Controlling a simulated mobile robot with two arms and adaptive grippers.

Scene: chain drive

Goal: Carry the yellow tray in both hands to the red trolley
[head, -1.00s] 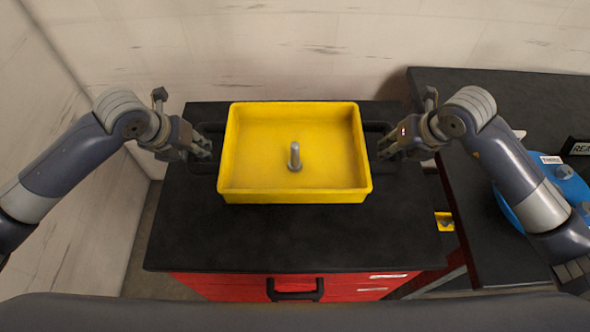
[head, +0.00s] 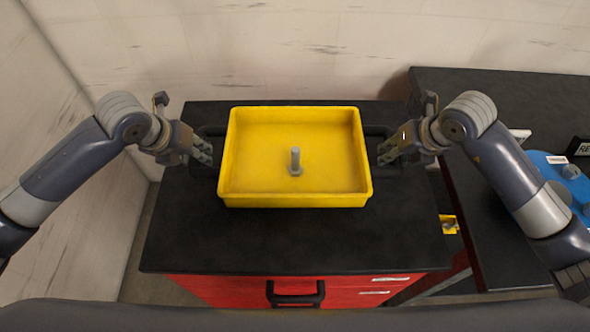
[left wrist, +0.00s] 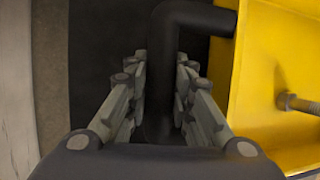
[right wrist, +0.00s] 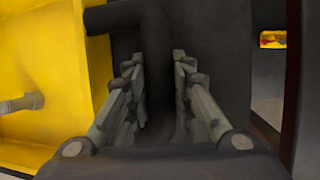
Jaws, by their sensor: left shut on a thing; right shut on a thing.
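The yellow tray (head: 250,199) is level over the black top (head: 290,245) of the red trolley (head: 220,288). I cannot tell whether it touches that top. A grey bolt (head: 295,162) stands upright in the tray and shows partly in both wrist views. My left gripper (head: 207,153) is shut on the tray's left black handle (left wrist: 160,60). My right gripper (head: 383,154) is shut on its right black handle (right wrist: 155,50). In each wrist view the fingers flank the handle bar. The tray's underside is hidden.
A dark workbench (head: 480,95) stands to the right, with a blue object (head: 560,178) and a partly cut-off sign on it. A small yellow item (head: 449,224) shows in the gap beside the trolley. Pale walls lie behind and left. The trolley top is clear in front of the tray.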

